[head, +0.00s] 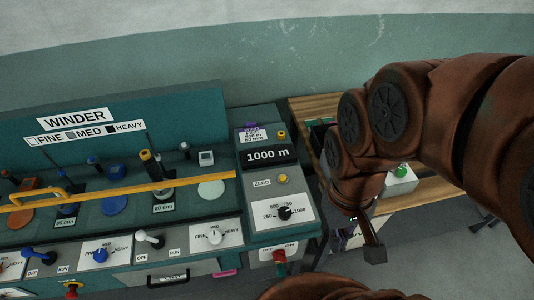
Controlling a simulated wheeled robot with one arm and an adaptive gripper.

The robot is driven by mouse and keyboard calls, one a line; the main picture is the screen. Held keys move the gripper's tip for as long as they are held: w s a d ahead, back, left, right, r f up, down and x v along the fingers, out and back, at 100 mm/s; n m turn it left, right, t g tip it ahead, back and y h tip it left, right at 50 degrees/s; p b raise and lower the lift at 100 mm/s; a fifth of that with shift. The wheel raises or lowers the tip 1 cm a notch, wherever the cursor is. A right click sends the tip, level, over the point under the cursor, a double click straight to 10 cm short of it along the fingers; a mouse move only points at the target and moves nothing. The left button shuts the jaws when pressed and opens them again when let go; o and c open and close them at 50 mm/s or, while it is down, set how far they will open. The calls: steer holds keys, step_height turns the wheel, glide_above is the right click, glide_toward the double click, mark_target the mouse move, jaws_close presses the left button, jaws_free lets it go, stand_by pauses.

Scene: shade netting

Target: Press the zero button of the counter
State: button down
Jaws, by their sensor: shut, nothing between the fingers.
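The counter (269,156) is a dark display reading 1000 m on the teal panel at the right end of the winder. Below it, the zero button (283,179) is a small round yellow button to the right of the ZERO label (262,183). My brown arm reaches in from the right. My gripper (374,252) points down, to the right of and nearer than the button, clear of the panel. Its fingers are shut and empty. The button is in plain view.
A black dial (285,213) sits just below the button. A yellow bar (120,191) crosses the winder to the left. A green button on a white box (400,171) stands on the wooden table (312,106) behind my arm. Grey floor is open at lower right.

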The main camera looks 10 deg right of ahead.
step_height(320, 180, down, 2)
steer(key=shift+f+b, duration=0.2)
steer(key=shift+b, duration=1)
steer(key=shift+d, duration=0.15)
